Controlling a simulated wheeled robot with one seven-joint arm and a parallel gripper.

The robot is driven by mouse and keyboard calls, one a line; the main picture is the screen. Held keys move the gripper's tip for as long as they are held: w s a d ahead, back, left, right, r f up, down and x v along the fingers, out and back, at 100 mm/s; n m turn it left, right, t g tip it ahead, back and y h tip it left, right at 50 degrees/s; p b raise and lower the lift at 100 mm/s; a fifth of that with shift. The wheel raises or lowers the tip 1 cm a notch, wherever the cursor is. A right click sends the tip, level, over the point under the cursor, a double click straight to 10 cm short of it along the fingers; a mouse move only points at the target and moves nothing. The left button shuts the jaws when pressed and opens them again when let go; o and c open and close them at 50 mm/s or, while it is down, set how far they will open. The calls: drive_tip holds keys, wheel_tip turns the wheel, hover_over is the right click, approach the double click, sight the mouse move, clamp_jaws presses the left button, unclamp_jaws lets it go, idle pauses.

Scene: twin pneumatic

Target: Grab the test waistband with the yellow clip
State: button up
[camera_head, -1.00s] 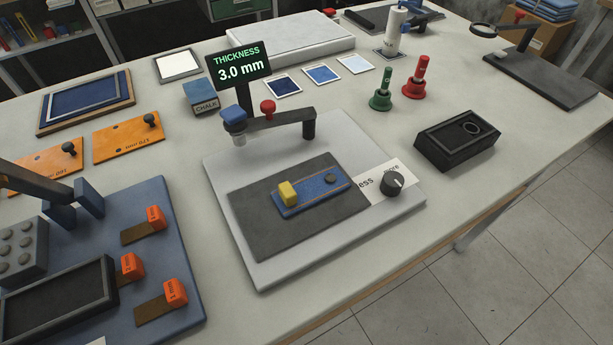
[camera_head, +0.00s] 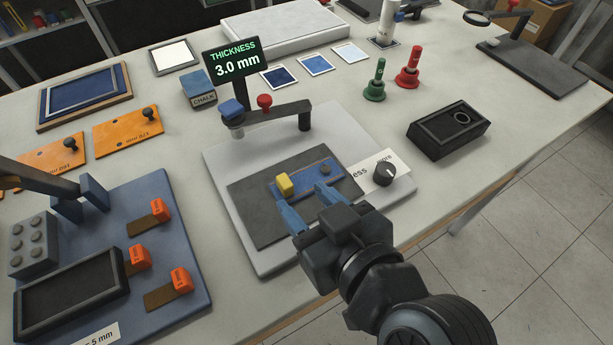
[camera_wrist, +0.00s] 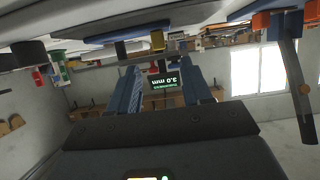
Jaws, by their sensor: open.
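The test waistband (camera_head: 310,178) is a blue denim strip lying on the dark pad of the grey thickness tester (camera_head: 240,225). The yellow clip (camera_head: 284,184) sits on its left end. A dark round button shows near its right end. My gripper (camera_head: 304,208) is open, with its blue fingers spread at the front edge of the strip. The left fingertip is near the yellow clip; I cannot tell whether it touches. In the wrist view my gripper (camera_wrist: 163,88) shows its two fingers apart with nothing between them, and the picture is upside down.
The tester's arm with a blue head (camera_head: 232,110) stands behind the strip, below a display (camera_head: 235,65) reading 3.0 mm. A black knob (camera_head: 386,172) is to the right. A blue board (camera_head: 185,250) with orange clips lies left. A black tray (camera_head: 448,130) stands right.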

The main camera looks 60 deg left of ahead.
sight(286, 182)
drive_tip(key=p+x, duration=0.1)
drive_tip(key=x, duration=0.5)
drive_tip(key=shift+a+f, duration=0.2)
drive_tip(key=shift+c, duration=0.3)
clamp_jaws()
